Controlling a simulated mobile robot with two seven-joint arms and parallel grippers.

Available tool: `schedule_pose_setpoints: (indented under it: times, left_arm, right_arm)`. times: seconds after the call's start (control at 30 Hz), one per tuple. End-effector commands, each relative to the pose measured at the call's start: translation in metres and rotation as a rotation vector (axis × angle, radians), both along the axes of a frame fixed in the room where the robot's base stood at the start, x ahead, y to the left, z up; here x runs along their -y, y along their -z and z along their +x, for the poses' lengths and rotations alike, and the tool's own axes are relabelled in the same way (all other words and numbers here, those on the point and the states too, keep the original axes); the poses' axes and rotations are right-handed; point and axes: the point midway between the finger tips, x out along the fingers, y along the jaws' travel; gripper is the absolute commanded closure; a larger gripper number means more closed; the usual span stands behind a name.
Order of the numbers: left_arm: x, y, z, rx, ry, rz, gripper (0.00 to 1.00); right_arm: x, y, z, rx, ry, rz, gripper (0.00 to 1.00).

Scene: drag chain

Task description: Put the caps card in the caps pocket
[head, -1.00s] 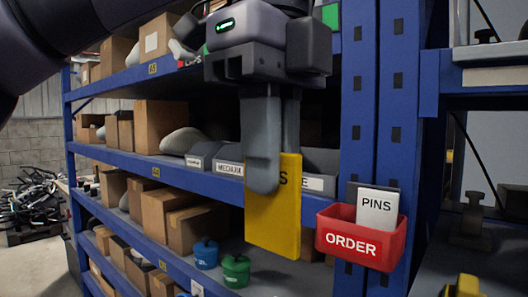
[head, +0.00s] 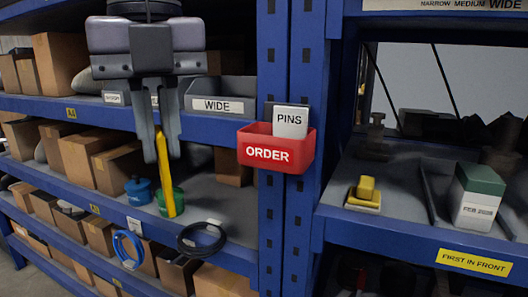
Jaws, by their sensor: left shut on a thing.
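My left gripper (head: 162,150) points down in front of the blue shelf rack and is shut on a yellow card (head: 165,185). The card hangs below the fingers and is seen nearly edge-on, so its lettering cannot be read now; a second ago only a final S showed. The card is left of the red ORDER holder (head: 263,152) and apart from it. A white PINS card (head: 291,121) stands in that holder. No pocket labelled caps can be made out now. My right gripper is not in view.
Grey bins, one labelled WIDE (head: 223,106), stand on the shelf behind the gripper. Below are a green pot (head: 177,203), a blue pot (head: 138,190) and a black cable coil (head: 201,239). On the right shelf are a yellow block (head: 364,194) and a green-topped box (head: 477,197).

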Motion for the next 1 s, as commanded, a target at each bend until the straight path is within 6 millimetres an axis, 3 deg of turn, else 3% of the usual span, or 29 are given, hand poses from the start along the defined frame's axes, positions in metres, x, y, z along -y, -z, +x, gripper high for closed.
schedule_pose_setpoints:
  times: [0.5, 1.0]
  left_arm:
    - [-0.025, 0.088, 0.037, -0.004, 0.859, -0.003, 1.0]
    - [-0.049, 0.172, 0.053, -0.002, 1.682, -0.005, 1.0]
  right_arm:
    - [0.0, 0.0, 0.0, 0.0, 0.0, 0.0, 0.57]
    - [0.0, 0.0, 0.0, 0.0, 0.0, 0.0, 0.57]
